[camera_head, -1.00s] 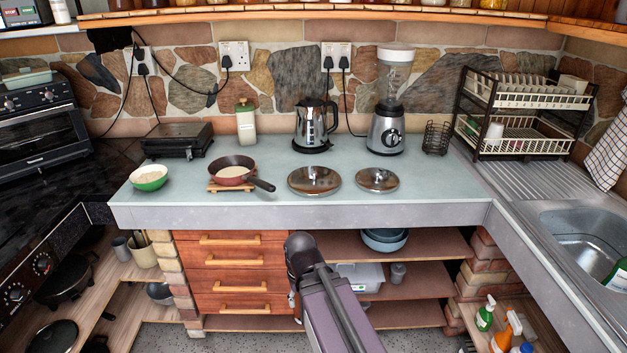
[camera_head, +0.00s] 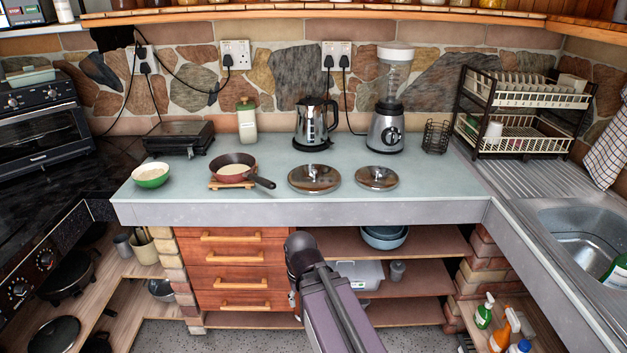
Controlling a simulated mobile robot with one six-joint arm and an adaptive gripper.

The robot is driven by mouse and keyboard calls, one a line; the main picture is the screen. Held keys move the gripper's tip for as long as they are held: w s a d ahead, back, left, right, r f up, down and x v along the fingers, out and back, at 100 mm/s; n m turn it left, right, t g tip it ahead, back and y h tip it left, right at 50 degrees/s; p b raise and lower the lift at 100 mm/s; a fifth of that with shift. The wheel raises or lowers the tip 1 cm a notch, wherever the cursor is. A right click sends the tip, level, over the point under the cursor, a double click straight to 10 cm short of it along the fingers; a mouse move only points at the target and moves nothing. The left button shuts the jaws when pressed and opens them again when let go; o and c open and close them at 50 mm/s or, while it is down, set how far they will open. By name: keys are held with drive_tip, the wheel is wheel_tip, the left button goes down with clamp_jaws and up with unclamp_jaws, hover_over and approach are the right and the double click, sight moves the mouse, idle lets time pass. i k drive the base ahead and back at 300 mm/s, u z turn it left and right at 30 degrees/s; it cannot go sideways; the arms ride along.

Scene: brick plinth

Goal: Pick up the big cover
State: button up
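Two round, shiny metal covers lie on the grey-blue countertop (camera_head: 420,190). The big cover (camera_head: 314,178) is the left one, near the front edge, with a small knob on top. The small cover (camera_head: 376,178) lies just to its right, apart from it. My arm rises from the bottom middle, and its end is below the counter's front edge, in front of the drawers and shelves. My gripper's fingers cannot be made out; only a small part shows beside the dark joint. Nothing of mine touches either cover.
A pan (camera_head: 234,169) on a wooden board and a green bowl (camera_head: 150,175) stand left of the big cover. A kettle (camera_head: 314,124) and a blender (camera_head: 386,120) stand behind the covers. The counter right of the small cover is clear. A dish rack (camera_head: 524,112) stands farther right.

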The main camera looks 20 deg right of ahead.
sight(314, 179)
drive_tip(key=z, duration=0.1)
drive_tip(key=k, duration=1)
drive_tip(key=u, duration=1.35)
drive_tip(key=i, duration=2.05)
drive_tip(key=u, duration=0.1)
